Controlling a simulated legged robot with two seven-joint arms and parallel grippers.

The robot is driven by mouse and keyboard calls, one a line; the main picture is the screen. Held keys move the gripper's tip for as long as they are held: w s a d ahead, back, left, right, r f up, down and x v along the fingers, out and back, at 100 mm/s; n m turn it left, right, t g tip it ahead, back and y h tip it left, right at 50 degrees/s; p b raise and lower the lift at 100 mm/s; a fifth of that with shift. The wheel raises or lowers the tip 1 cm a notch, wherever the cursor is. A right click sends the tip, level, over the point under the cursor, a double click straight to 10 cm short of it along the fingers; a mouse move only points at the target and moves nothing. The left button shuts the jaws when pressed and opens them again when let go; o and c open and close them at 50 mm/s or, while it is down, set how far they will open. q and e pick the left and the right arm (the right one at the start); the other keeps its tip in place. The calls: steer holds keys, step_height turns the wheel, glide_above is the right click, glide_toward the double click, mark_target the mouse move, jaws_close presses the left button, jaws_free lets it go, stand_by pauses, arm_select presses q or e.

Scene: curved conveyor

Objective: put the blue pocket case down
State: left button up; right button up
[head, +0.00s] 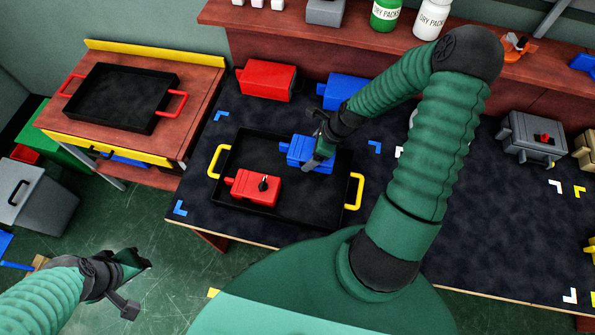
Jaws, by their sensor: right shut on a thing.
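The blue pocket case (297,152) is over the back right part of the black tray with yellow handles (285,213). My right gripper (317,152) is shut on it, at its right side. I cannot tell whether the case touches the tray floor. A red case (262,190) with a small dark and light part on top lies in the same tray, in front and to the left of the blue case. My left gripper (138,283) is open and empty above the green floor at the lower left, away from the table.
Another red case (266,80) and a second blue case (345,90) stand behind the tray. A grey case (531,140) is at the right. An empty black tray with red handles (122,92) sits on a wooden side table. Dark tabletop right of my arm is mostly clear.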

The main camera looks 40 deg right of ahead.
steer(key=f, duration=0.6)
steer(key=shift+a, duration=0.35)
steer(key=shift+d+f, duration=0.1)
steer(key=shift+f, duration=0.25)
steer(key=shift+d+f, duration=0.1)
steer(key=shift+d, duration=0.1)
steer(key=o, duration=1.4)
steer(key=shift+o, duration=0.2)
steer(key=shift+a, duration=0.1)
